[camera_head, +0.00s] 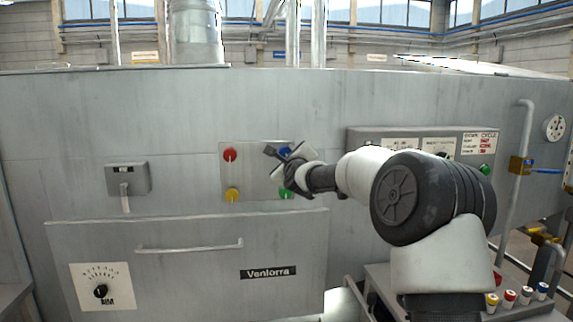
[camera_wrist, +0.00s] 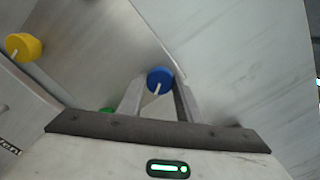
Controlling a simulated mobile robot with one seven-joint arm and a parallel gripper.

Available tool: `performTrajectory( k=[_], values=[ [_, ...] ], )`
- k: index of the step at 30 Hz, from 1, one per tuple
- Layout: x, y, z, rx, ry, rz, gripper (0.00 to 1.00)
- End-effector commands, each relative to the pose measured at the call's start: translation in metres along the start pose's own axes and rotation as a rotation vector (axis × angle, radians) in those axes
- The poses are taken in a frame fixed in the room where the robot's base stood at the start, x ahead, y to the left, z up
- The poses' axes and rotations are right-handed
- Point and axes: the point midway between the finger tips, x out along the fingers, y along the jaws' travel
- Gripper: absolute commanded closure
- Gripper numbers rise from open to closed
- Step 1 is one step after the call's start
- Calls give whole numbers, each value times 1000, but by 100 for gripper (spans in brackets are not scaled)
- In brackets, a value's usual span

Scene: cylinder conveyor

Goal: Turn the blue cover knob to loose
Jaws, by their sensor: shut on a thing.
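The blue cover knob (camera_wrist: 160,76) sits between the two fingertips of my gripper (camera_wrist: 158,84) in the wrist view, with its white pointer line facing down toward the palm side. My gripper is shut on it. In the head view, my gripper (camera_head: 278,152) is at the upper right of the grey knob plate, and a little of the blue knob (camera_head: 286,151) shows behind the fingers. The rest of it is hidden there.
A red knob (camera_head: 230,154), a yellow knob (camera_head: 232,195) and a partly hidden green knob (camera_head: 286,193) share the plate. A lever box (camera_head: 127,178) is at left; a control box (camera_head: 375,136) is to the right. A drawer handle (camera_head: 190,247) juts out below.

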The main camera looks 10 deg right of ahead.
Motion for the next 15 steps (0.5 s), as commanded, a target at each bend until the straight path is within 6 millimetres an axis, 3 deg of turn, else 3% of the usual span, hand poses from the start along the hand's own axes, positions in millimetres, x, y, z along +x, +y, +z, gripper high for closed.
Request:
performTrajectory(
  k=[15],
  values=[
    [0,2,0,-491,-1,1,90]
  ],
)
